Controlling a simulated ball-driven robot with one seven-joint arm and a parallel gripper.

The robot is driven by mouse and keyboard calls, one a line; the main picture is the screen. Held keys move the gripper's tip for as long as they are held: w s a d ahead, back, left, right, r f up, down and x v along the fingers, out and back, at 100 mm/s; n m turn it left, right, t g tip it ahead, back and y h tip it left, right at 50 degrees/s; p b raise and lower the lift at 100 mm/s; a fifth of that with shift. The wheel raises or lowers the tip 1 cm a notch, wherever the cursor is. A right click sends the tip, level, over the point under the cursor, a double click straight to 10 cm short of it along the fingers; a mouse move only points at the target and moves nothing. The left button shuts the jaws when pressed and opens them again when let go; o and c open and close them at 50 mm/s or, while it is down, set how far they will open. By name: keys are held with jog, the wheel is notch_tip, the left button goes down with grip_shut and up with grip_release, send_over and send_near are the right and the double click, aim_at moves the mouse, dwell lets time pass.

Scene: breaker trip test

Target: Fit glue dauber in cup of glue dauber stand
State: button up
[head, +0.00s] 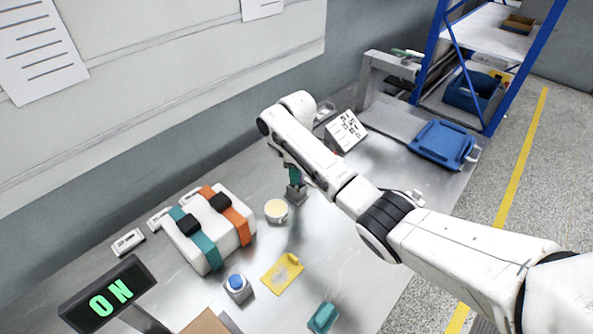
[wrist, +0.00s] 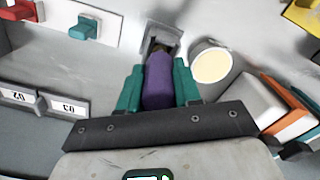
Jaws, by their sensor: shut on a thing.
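My gripper (wrist: 158,88) is shut on the glue dauber (wrist: 158,82), whose purple handle lies between the teal fingers in the wrist view. The dauber's far end points at the grey glue dauber stand (wrist: 160,36) and overlaps its dark opening. I cannot tell how deep the tip sits in the cup, as the handle covers it. In the head view my gripper (head: 294,176) points down right above the small grey stand (head: 296,194). The dauber is not clear there.
A round white pot (head: 276,210) with cream contents stands close beside the stand. A white box (head: 207,230) with teal and orange straps is to the left. A yellow plate (head: 282,273) and blue-button box (head: 237,287) lie nearer. A blue tray (head: 443,143) is at right.

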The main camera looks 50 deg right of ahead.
jog(key=shift+f, duration=0.5)
jog(key=o, duration=1.1)
notch_tip(320, 180, up, 11)
jog(key=shift+f, duration=0.1)
dwell(0.4)
